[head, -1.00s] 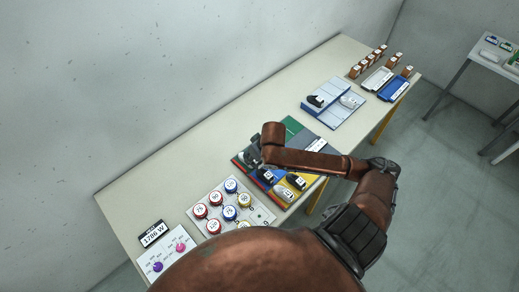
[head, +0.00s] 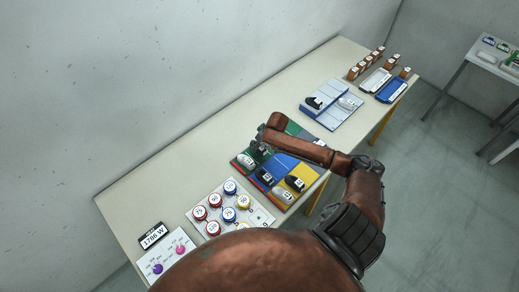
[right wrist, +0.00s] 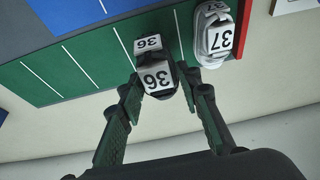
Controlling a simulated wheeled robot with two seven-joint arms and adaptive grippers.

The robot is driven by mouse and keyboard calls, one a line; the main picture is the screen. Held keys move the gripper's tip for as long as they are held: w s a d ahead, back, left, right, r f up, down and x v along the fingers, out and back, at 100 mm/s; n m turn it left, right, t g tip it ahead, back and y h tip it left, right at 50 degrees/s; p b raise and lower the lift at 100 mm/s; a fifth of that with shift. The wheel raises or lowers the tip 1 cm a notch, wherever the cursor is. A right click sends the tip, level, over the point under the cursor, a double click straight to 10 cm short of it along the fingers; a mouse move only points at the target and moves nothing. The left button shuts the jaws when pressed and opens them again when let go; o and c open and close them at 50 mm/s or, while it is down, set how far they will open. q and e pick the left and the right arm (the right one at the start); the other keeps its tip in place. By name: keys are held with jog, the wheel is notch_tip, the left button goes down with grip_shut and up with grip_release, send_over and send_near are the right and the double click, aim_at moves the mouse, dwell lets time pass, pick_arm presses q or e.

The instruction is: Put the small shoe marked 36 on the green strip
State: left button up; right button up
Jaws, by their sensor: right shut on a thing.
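My right gripper (right wrist: 155,88) is shut on the small dark shoe marked 36 (right wrist: 157,61), which shows white 36 labels between the fingers in the right wrist view. The shoe is over the green strip (right wrist: 77,72), beside a white shoe marked 37 (right wrist: 213,36). I cannot tell whether the 36 shoe touches the strip. In the head view my right gripper (head: 261,148) is at the far left part of the colored board, and it largely hides the held shoe. The white shoe there (head: 246,160) is just left of the gripper. My left gripper is not in view.
A dark shoe (head: 264,176) is on the blue part of the board; a dark shoe (head: 295,183) and a white shoe (head: 283,194) are on the yellow.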

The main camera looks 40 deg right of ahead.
jog(key=shift+w+d+f, duration=0.1)
jog(key=shift+d+f, duration=0.05)
jog(key=shift+f, duration=0.1)
jog(key=shift+d+f, duration=0.1)
jog(key=shift+f, duration=1.5)
jog(key=shift+f, duration=0.1)
jog(key=o, duration=1.2)
jog(key=shift+c, duration=0.2)
jog(key=v, duration=1.1)
jog(key=shift+w, duration=0.1)
jog(key=shift+s+r, duration=0.2)
jog(key=shift+r, duration=0.4)
